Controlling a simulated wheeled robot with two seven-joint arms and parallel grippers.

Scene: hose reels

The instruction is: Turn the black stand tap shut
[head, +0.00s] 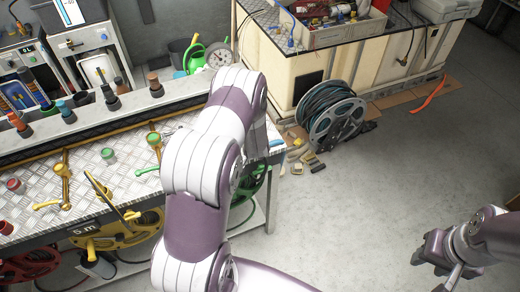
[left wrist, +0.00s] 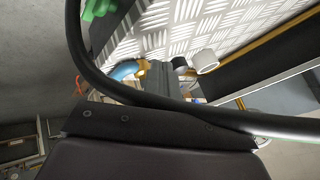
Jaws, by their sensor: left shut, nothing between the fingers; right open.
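I cannot surely pick out the black stand tap. In the head view my left arm covers the right part of the tap bench (head: 130,178), and my left gripper is hidden behind it. In the left wrist view my left gripper (left wrist: 157,80) is shut and empty, close over the bench's tread plate. A blue curved piece (left wrist: 126,70), a small black piece (left wrist: 180,62) and a white cap (left wrist: 204,61) are near its fingertips; whether it touches them I cannot tell. My right gripper (head: 434,266) is open and empty above the floor at right.
A thick black hose-like curve (left wrist: 82,55) crosses the left wrist view. Yellow (head: 66,180) and green (head: 153,140) taps stand on the bench, with reels under its front. A grey hose reel (head: 335,120) stands beside a cream cabinet (head: 290,75).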

